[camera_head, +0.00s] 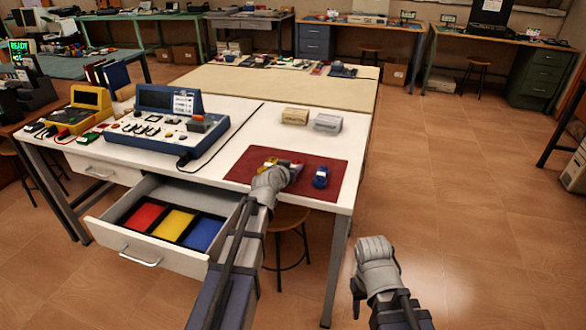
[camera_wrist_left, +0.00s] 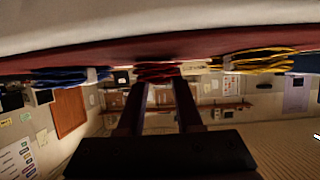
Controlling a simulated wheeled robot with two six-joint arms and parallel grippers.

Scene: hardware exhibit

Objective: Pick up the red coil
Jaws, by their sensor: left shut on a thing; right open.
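The red coil (camera_head: 298,165) lies on the dark red mat (camera_head: 248,162) on the white table, between the yellow coil (camera_head: 267,164) and the blue coil (camera_head: 320,177). My left gripper (camera_head: 291,173) is at the red coil and partly hides it. In the left wrist view, which is upside down, the red coil (camera_wrist_left: 157,71) sits between the two fingertips, which are shut on it. It appears still at the mat. The yellow coil (camera_wrist_left: 260,62) and blue coil (camera_wrist_left: 62,77) show on either side. My right gripper (camera_head: 375,248) is open, away from the table.
An open drawer (camera_head: 143,248) with red, yellow and blue sections juts out below the table. A blue-cased kit (camera_head: 195,143) stands left of the mat. Two small boxes (camera_head: 295,116) (camera_head: 328,123) stand behind it. A stool (camera_head: 290,216) is under the table.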

